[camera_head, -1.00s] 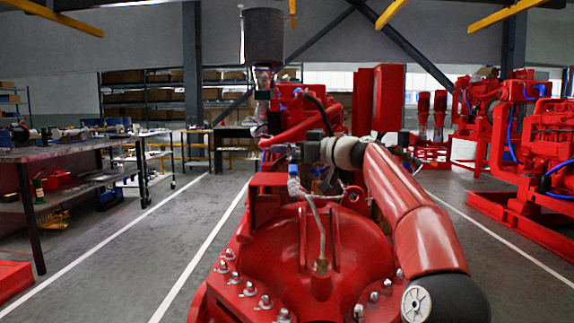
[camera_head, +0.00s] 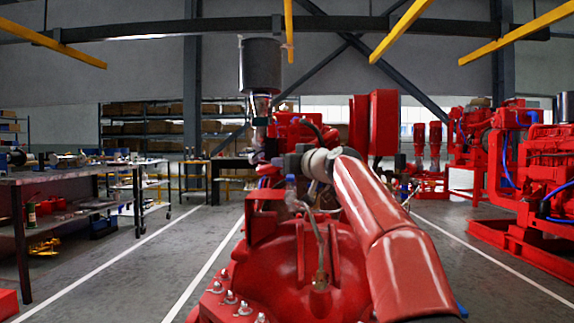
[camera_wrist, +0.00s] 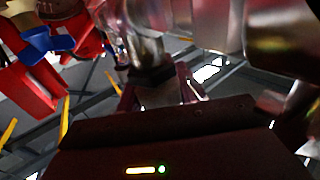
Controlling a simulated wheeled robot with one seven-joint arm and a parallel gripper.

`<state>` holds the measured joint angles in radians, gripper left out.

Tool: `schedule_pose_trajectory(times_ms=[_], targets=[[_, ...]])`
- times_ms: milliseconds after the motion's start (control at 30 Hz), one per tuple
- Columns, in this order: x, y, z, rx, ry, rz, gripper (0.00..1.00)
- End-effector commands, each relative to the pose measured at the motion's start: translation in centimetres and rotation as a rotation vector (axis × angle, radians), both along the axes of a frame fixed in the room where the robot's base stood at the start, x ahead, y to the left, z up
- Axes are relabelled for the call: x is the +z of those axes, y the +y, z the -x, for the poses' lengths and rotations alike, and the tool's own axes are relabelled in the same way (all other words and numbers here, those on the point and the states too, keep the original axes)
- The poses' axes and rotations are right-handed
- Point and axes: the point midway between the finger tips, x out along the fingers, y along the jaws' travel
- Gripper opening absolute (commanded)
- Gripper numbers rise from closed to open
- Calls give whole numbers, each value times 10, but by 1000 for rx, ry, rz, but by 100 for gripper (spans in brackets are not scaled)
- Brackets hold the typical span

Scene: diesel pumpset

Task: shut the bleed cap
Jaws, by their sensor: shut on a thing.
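In the wrist view, my gripper (camera_wrist: 157,88) shows its dark red body with lit marks at the bottom and two reddish fingers above it. The fingers are shut on a small grey metal piece (camera_wrist: 160,97), which appears to be the bleed cap; its shape is blurred and partly hidden. In the head view, my red arm reaches forward over the pumpset (camera_head: 296,262), and its wrist hides the gripper and the cap. A small blue fitting (camera_head: 291,181) tops a thin bent pipe (camera_head: 320,240) left of my arm.
The red pumpset's bolted flange is close below my arm. A grey cylinder (camera_head: 260,66) stands up behind it. A workbench (camera_head: 60,176) is on the left and other red engines (camera_head: 545,170) stand on the right. The floor aisle on the left is clear.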

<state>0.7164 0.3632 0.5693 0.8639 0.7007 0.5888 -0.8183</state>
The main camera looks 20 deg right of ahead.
Motion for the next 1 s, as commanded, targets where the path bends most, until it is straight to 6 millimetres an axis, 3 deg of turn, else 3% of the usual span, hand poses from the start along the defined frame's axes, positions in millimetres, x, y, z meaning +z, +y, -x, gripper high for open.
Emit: schedule_pose_trajectory(times_ms=[233,267,400,733,1000], targets=[[1,0,0,0,-2,0,13],[1,0,0,0,-2,0,38],[1,0,0,0,-2,0,57],[-1,-1,3,0,-1,1,58],[-4,-10,43,-4,-2,2,58]])
